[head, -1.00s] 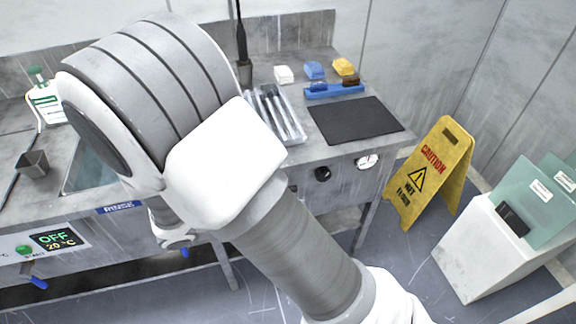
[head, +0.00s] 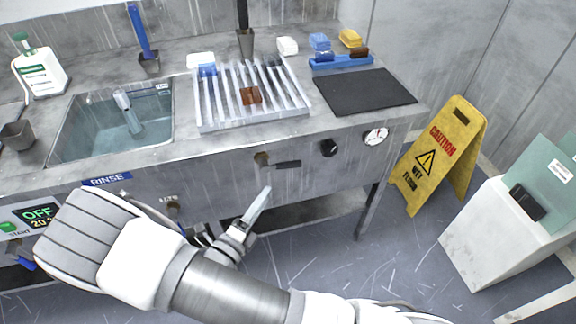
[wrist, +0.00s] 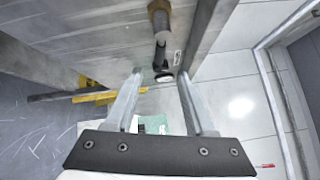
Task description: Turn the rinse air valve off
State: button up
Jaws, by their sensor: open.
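A valve with a brass body (head: 262,160) and a black lever (head: 287,164) sits on the front panel of the bench, below the drying rack. The lever points right, roughly level. My gripper (head: 262,195) is open and empty, just below the valve and pointing up toward it. In the wrist view the brass fitting (wrist: 159,18) and the black lever (wrist: 160,55) lie ahead, with the lever's end between the open fingertips (wrist: 160,74). I see no clear contact. A second brass fitting (head: 173,208) under the RINSE sign (head: 107,180) is partly hidden by my arm.
A black knob (head: 328,147) and a round gauge (head: 376,138) are on the panel to the right. Above are a sink (head: 60,140), a rack (head: 215,125) and a black mat (head: 365,92). A yellow caution sign (head: 440,150) stands on the floor at right.

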aim_at(287, 165)
jog(key=b+x, duration=0.1)
jog(key=x, duration=1.2)
jog(key=shift+b, duration=0.4)
jog(key=shift+s, duration=0.1)
grip_shut()
jog(key=shift+a, duration=0.1)
dwell(0.4)
